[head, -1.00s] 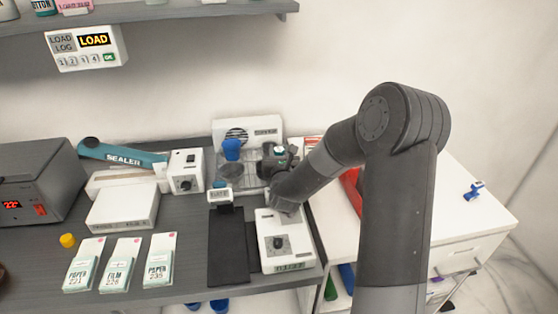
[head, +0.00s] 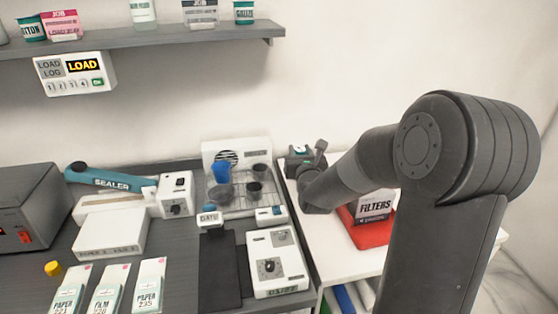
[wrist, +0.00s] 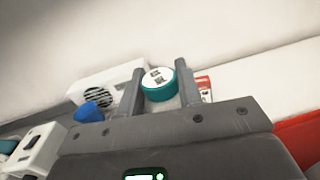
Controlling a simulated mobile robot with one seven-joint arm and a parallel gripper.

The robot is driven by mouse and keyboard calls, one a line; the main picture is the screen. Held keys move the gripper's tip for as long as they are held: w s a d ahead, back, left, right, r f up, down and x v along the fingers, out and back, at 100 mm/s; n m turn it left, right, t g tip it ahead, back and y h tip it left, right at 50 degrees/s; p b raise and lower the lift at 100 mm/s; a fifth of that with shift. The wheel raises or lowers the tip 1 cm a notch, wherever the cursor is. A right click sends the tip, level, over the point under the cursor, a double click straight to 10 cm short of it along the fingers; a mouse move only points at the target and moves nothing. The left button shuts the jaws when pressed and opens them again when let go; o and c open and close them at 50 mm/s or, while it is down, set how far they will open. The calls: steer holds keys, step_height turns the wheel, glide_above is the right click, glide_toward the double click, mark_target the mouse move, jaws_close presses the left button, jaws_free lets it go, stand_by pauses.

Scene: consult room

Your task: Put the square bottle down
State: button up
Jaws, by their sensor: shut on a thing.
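My gripper (head: 308,158) is at the back left part of the white cabinet top (head: 345,262), partly hidden by my own arm. It is shut on the square bottle, of which a round cap with teal side and white top (wrist: 158,84) shows between the two fingers in the wrist view. A small teal and white part of it (head: 299,148) shows in the head view. The bottle's body is hidden, so I cannot tell whether its base touches the cabinet top.
A red tray (head: 368,232) with a FILTERS box (head: 375,206) stands right of my gripper. To the left are a wire rack (head: 240,208) with several cups and a white device (head: 275,262) on the dark bench. The cabinet top in front is clear.

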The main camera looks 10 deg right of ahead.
steer(key=shift+s+d+r, duration=0.2)
steer(key=shift+d+r, duration=0.1)
steer(key=shift+d, duration=0.15)
steer(key=shift+s+d+r, duration=0.2)
steer(key=shift+d+r, duration=0.05)
steer(key=shift+d, duration=0.2)
steer(key=w+d+f+m+g+h, duration=0.2)
steer(key=w+d+m+g+h, duration=0.3)
steer(key=d, duration=0.8)
steer(key=d+f+m+h, duration=0.1)
steer(key=d+m+h, duration=0.35)
steer(key=d, duration=0.95)
steer(key=shift+n+h, duration=0.85)
steer(key=shift+h, duration=0.1)
steer(key=shift+w+a+f, duration=1.2)
steer(key=shift+w+f, duration=0.3)
steer(key=shift+f, duration=0.3)
steer(key=shift+w+a+f, duration=1.2)
steer(key=shift+w+f, duration=0.35)
steer(key=shift+f, duration=0.25)
steer(key=shift+w+a+f, duration=1.2)
steer(key=shift+w+f, duration=0.3)
steer(key=shift+f, duration=0.3)
steer(key=o, duration=1)
steer(key=shift+f, duration=0.15)
steer(key=shift+o, duration=0.2)
